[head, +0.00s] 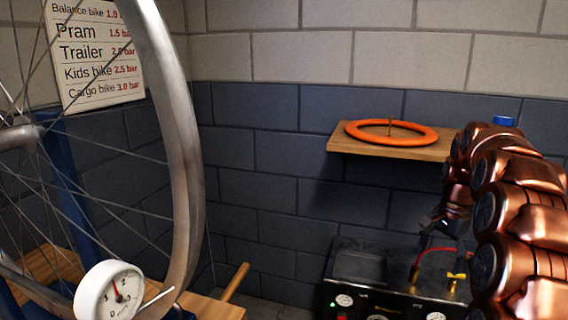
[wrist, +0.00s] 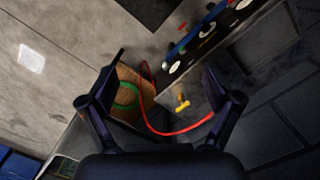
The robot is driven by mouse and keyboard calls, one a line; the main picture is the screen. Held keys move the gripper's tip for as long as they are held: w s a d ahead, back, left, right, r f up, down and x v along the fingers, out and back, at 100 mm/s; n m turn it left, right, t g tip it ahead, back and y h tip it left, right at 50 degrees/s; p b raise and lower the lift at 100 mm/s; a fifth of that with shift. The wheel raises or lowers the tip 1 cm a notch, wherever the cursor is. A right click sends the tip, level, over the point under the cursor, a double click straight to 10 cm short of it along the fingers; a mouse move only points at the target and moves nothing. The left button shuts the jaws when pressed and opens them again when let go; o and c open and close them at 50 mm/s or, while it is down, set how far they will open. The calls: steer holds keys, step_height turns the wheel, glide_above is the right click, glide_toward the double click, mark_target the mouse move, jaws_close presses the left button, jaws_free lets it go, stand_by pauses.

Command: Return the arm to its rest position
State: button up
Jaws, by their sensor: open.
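My copper-coloured arm (head: 510,215) rises along the right side of the head view, in front of the wall and part of the wooden shelf. My gripper (wrist: 160,80) shows in the wrist view with its two dark fingers spread wide and nothing between them that it holds. In the head view the gripper end is mostly hidden behind my arm and hard to make out. A red hose (wrist: 165,131) and a yellow fitting (wrist: 182,103) show beyond the fingers in the wrist view. I cannot tell whether the hose touches a finger.
A black compressor panel (head: 365,268) stands below the shelf (head: 400,148), which bears an orange ring (head: 365,136). A wheel (head: 180,130) with a white pressure gauge (head: 110,292) stands at the left. A pressure sign (head: 95,50) hangs behind it. Bare wall lies between wheel and shelf.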

steer(key=s+a+n, duration=0.4)
steer(key=s+a, duration=0.3)
steer(key=a, duration=0.2)
steer(key=s+a+f+n+g, duration=0.1)
steer(key=s+a+f+n, duration=0.2)
steer(key=s, duration=0.7)
steer(key=s+a+f+n+g, duration=0.1)
steer(key=s+a+f+n, duration=0.15)
steer(key=s+a, duration=0.45)
steer(key=s+a+f+n, duration=0.2)
steer(key=s+n, duration=0.2)
steer(key=s, duration=0.8)
steer(key=s+p+v, duration=0.2)
steer(key=p+v, duration=0.7)
steer(key=v, duration=0.1)
steer(key=s+a+r+p+v, duration=0.1)
steer(key=s+p+v, duration=0.1)
steer(key=p+v, duration=0.7)
steer(key=shift+a+r+t+h+p, duration=0.2)
steer(key=shift+r+t+h+p, duration=0.15)
steer(key=shift+r, duration=0.25)
steer(key=shift+w+m, duration=0.15)
steer(key=shift+m, duration=0.1)
